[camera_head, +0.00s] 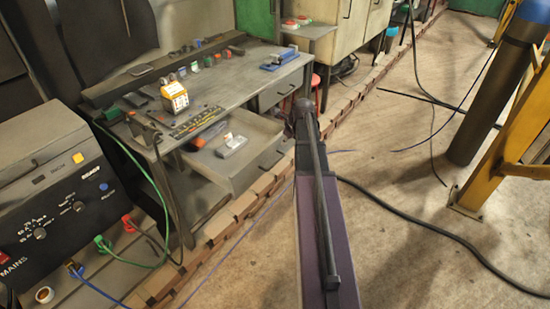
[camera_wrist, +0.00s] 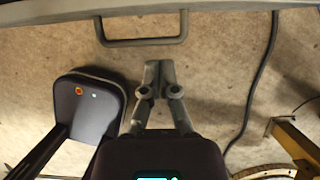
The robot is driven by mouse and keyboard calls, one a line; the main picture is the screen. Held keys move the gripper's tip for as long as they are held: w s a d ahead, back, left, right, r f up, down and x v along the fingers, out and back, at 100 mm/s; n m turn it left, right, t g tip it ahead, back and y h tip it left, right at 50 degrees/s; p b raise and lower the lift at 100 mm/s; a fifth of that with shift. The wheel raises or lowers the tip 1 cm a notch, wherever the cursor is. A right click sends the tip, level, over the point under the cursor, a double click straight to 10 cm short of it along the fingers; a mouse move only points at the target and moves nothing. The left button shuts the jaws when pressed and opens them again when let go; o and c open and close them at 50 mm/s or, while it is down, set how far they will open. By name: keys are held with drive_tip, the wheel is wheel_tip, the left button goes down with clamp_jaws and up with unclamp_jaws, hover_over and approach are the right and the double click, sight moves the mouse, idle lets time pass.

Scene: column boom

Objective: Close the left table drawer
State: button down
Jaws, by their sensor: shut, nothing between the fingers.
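The left table drawer (camera_head: 252,165) is pulled out from under the grey work table (camera_head: 225,88). It is an open grey tray with a few small items inside. In the wrist view, the drawer's front edge (camera_wrist: 230,8) runs along the top, with its dark bar handle (camera_wrist: 143,42) sticking out toward my gripper. My gripper (camera_wrist: 158,66) is shut and empty. Its fingertips are just below the handle in the picture, right of its middle, with a small visible gap; depth is unclear. In the head view my arm hides the fingers.
The right drawer (camera_head: 279,90) looks shut. Tools, a keyboard and a yellow-white box (camera_head: 174,97) lie on the table. A welding machine (camera_head: 55,195) stands left. A brick edging runs along the floor. A yellow frame (camera_head: 505,140) and black cables are right; open floor lies between.

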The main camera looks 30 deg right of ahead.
sight(277, 156)
drive_tip(key=shift+f, duration=0.2)
drive_tip(key=b+x, duration=0.9)
drive_tip(key=shift+w+f, duration=0.1)
drive_tip(key=shift+f, duration=0.2)
idle(0.5)
